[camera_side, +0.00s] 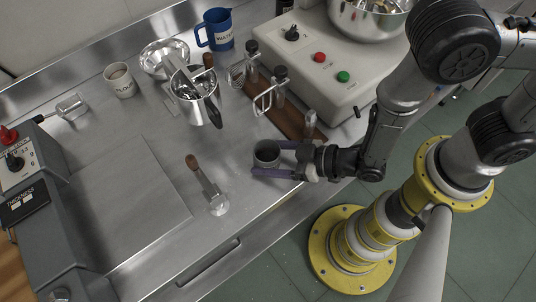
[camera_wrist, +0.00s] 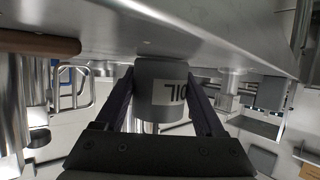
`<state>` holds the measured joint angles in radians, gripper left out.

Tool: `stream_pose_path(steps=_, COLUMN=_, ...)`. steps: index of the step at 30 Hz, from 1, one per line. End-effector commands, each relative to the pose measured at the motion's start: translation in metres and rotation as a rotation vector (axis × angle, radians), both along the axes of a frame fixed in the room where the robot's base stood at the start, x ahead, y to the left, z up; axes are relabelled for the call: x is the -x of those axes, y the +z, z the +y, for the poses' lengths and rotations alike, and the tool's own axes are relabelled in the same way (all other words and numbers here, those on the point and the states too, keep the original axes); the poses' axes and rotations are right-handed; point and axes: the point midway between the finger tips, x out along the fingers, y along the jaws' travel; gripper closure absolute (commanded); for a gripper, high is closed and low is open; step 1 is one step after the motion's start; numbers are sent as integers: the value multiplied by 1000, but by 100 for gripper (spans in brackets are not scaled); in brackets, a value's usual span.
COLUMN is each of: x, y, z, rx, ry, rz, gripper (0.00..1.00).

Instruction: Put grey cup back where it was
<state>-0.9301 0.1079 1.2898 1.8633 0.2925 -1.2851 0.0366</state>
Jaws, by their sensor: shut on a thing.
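The grey cup (camera_side: 266,154) is near the front right edge of the steel counter in the side view. My gripper (camera_side: 270,160) is shut on it, with one purple finger on each side of the cup. In the wrist view the cup (camera_wrist: 160,90) sits between my two fingers (camera_wrist: 160,100), with a white label partly covered by the right finger. The cup looks upright in the side view. I cannot tell whether its base touches the counter.
A wooden-handled tool (camera_side: 207,187) lies left of the cup. A wooden rack with whisks (camera_side: 285,115) stands behind it. Farther back are a steel pitcher (camera_side: 197,100), a flour cup (camera_side: 120,81), a blue water jug (camera_side: 217,32) and a mixer base (camera_side: 325,60).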

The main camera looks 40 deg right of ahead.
Motion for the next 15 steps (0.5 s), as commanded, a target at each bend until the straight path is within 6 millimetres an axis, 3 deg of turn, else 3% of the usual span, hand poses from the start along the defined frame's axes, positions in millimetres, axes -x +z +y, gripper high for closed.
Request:
stream_pose_path(steps=2, x=0, y=-2, z=0, rx=0, ry=0, rz=0, gripper=89)
stream_pose_path(steps=3, x=0, y=-3, z=0, rx=0, ry=0, rz=0, gripper=26)
stream_pose_path(steps=6, x=0, y=-3, z=0, rx=0, ry=0, rz=0, gripper=7)
stream_pose_path(steps=8, x=0, y=-3, z=0, rx=0, ry=0, rz=0, gripper=0)
stream_pose_path(steps=15, x=0, y=-1, z=0, rx=0, ry=0, rz=0, gripper=0)
